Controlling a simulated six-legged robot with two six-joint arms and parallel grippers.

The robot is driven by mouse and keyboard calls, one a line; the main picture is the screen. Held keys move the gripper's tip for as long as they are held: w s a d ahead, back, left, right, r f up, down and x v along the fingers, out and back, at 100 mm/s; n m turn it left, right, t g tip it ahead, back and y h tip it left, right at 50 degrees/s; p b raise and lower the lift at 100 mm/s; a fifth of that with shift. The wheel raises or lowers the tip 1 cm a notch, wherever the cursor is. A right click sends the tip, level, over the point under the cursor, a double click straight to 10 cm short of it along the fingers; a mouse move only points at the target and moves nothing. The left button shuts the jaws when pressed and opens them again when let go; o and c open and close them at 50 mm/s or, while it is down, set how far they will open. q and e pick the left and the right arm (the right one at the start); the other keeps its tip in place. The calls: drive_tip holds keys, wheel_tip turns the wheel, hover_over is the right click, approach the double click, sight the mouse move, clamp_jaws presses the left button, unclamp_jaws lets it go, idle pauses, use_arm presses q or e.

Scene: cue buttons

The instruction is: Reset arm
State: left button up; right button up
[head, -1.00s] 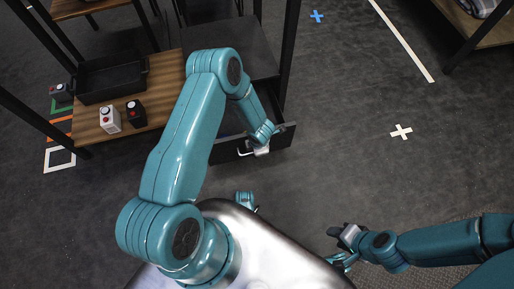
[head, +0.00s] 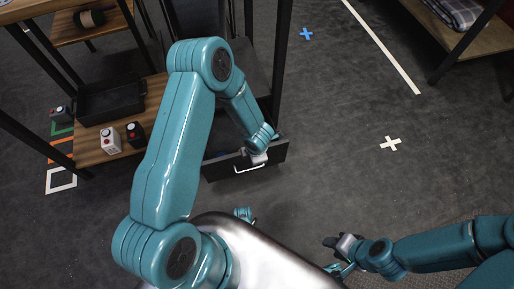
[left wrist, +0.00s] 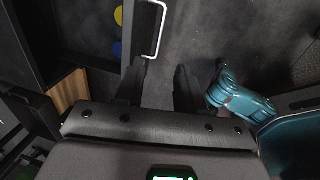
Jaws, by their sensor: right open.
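A dark drawer (head: 222,170) stands pulled out below the cabinet, with a pale bar handle (head: 250,169) on its front. My left gripper (head: 258,157) is at the drawer front by the handle, partly hidden by its own wrist in the head view. In the left wrist view its two dark fingers (left wrist: 158,80) are apart with nothing between them. The handle (left wrist: 157,30) lies just beyond the fingertips there. My right gripper (head: 338,257) is open and empty at the lower right, over the floor.
A wooden shelf (head: 91,153) holds a white button box (head: 110,141), a black button box (head: 135,134) and a black tray (head: 108,101). Another button box (head: 61,113) is at the far left. A yellow disc (left wrist: 119,16) and a blue disc (left wrist: 117,49) show inside the drawer.

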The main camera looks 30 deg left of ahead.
use_arm(q)
drive_tip(key=s+d+r+m+g+h, duration=0.1)
drive_tip(key=s+d+r+m+h, duration=0.15)
drive_tip(key=s+d+m, duration=0.75)
drive_tip(key=s+d+r+m+h, duration=0.1)
drive_tip(key=s+d+m+h, duration=0.2)
drive_tip(key=m, duration=1.3)
wheel_tip(320, 180, up, 24)
drive_tip(key=p, duration=2.4)
drive_tip(key=shift+s+a, duration=0.35)
drive_tip(key=shift+a, duration=0.05)
drive_tip(key=shift+s, duration=0.1)
